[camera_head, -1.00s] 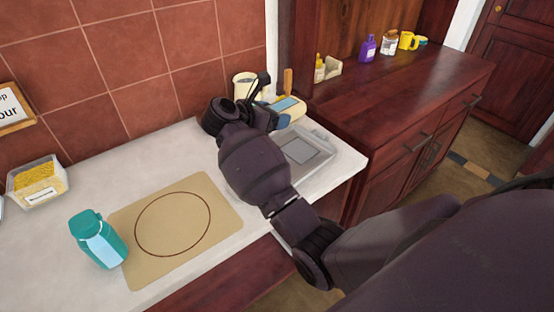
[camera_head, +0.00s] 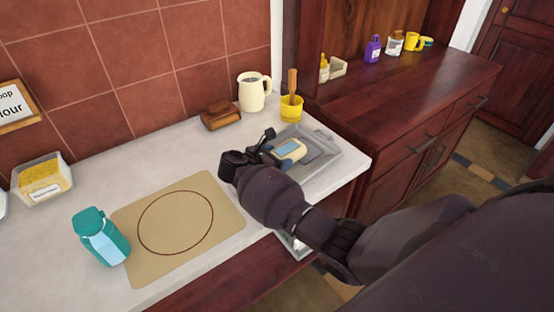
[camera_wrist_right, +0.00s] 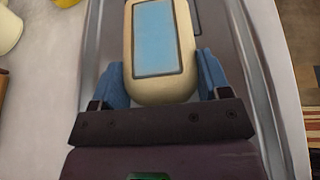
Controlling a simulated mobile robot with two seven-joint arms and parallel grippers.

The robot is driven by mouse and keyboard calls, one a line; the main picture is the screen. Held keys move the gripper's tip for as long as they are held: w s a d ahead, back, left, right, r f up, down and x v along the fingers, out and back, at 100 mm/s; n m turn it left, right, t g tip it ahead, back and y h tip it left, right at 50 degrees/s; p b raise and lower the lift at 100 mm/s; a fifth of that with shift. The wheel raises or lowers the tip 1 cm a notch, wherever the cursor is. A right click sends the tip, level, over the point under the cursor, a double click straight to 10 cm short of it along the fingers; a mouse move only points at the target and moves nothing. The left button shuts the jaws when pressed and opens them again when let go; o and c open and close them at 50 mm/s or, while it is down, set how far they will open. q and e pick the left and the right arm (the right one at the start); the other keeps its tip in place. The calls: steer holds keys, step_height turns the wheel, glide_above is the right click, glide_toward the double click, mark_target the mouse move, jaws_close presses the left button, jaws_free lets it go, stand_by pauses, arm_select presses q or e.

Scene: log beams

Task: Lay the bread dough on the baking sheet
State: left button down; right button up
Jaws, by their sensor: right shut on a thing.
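The bread dough (camera_head: 293,151) is a rounded cream block with a pale blue patch on top. It also shows large in the right wrist view (camera_wrist_right: 160,90). My right gripper (camera_head: 272,153) is shut on its near end, with one blue finger on each side (camera_wrist_right: 160,84). The baking sheet (camera_head: 327,153) is a grey rimmed tray near the right end of the counter. The dough is over the sheet, inside its rim as seen from the wrist. I cannot tell whether it touches the sheet. My wrist and arm hide the sheet's near side. My left gripper is not in view.
Behind the sheet are a yellow pot (camera_head: 291,108) with a wooden handle, a cream mug (camera_head: 252,95) and a brown block (camera_head: 220,116). A tan mat (camera_head: 178,226) and teal bottle (camera_head: 100,238) stand left. A dark wooden cabinet (camera_head: 400,95) is close on the right.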

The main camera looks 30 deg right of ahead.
steer(key=shift+f, duration=0.25)
steer(key=shift+f, duration=0.2)
steer(key=o, duration=1.1)
steer(key=shift+r, duration=0.15)
steer(key=shift+r, duration=0.15)
steer(key=b+v, duration=0.1)
steer(key=v, duration=1.1)
